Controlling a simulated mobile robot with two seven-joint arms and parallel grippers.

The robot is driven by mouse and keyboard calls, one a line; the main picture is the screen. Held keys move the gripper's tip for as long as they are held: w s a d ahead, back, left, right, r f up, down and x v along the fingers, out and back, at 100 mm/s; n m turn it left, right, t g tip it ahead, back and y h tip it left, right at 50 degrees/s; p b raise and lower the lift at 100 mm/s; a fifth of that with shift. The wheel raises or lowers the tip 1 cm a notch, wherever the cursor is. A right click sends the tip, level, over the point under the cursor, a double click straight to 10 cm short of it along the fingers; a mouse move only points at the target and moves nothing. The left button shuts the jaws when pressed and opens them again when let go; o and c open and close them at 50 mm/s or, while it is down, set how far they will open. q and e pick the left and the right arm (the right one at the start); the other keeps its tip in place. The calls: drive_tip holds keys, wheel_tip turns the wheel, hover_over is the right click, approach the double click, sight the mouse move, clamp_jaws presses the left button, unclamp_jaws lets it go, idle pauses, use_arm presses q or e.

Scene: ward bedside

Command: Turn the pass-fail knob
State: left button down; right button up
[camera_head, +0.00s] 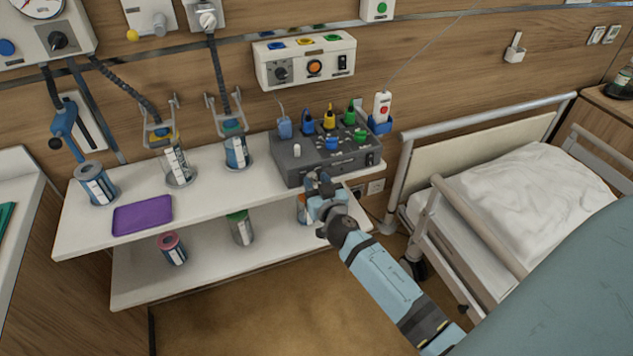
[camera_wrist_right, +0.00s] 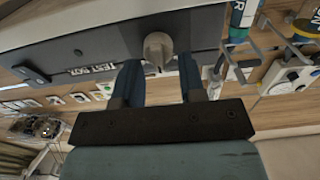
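The grey test box (camera_head: 345,166) stands at the right end of the upper shelf. In the right wrist view its front panel (camera_wrist_right: 105,47) appears upside down with a "TEST BOX" label. A pale grey round knob (camera_wrist_right: 158,46) sits on that panel; its markings are not readable. My right gripper (camera_head: 318,180) is at the box's front face and hides the knob in the head view. In the wrist view its two blue fingers (camera_wrist_right: 160,68) are apart, with the knob just ahead of and between the tips. Contact is not visible. My left gripper is out of view.
Colored plugs (camera_head: 329,118) stand on the box's top. A purple tray (camera_head: 143,214) and several labelled canisters (camera_head: 237,152) are on the shelves. A bed rail (camera_head: 480,120) stands close to the right. A wall unit (camera_head: 305,62) hangs above.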

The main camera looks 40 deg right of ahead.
clamp_jaws()
drive_tip(key=shift+n, duration=0.4)
drive_tip(key=n+b, duration=0.1)
drive_tip(key=n, duration=0.3)
drive_tip(key=shift+a+f, duration=0.1)
drive_tip(key=shift+a, duration=0.1)
drive_tip(key=shift+a+n, duration=0.1)
drive_tip(key=shift+n, duration=2)
